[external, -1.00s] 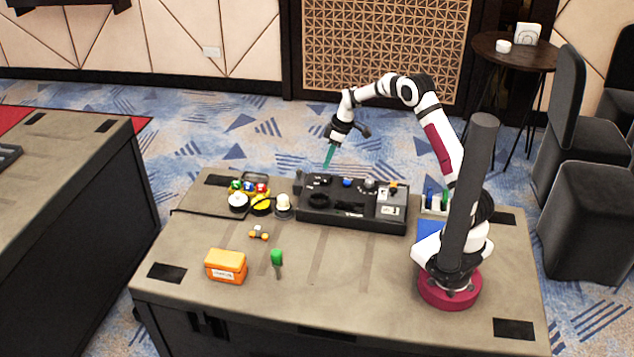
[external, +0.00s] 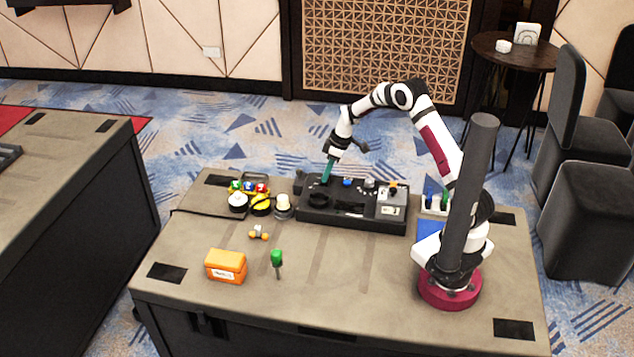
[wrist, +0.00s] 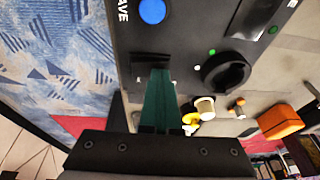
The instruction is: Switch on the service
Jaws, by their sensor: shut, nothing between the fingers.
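The black control panel (external: 365,222) lies on the table. The wrist view shows its face (wrist: 185,35) with a blue round button (wrist: 152,10), a black rotary knob (wrist: 225,72), and a small green light (wrist: 212,52). My gripper (external: 325,181) has teal fingers pointing down at the panel's far left part. In the wrist view the closed fingertips (wrist: 160,72) are over a small dark fitting beside the knob. The fingers partly hide this fitting, and I cannot tell whether they touch it. Small white marks show beside it.
An orange box (external: 226,266) and a green-handled object (external: 277,260) lie at the front. Left of the panel are a white round item (external: 238,202), a yellow item (external: 261,205) and a cream-topped knob (external: 283,204). The middle front of the table is mostly clear.

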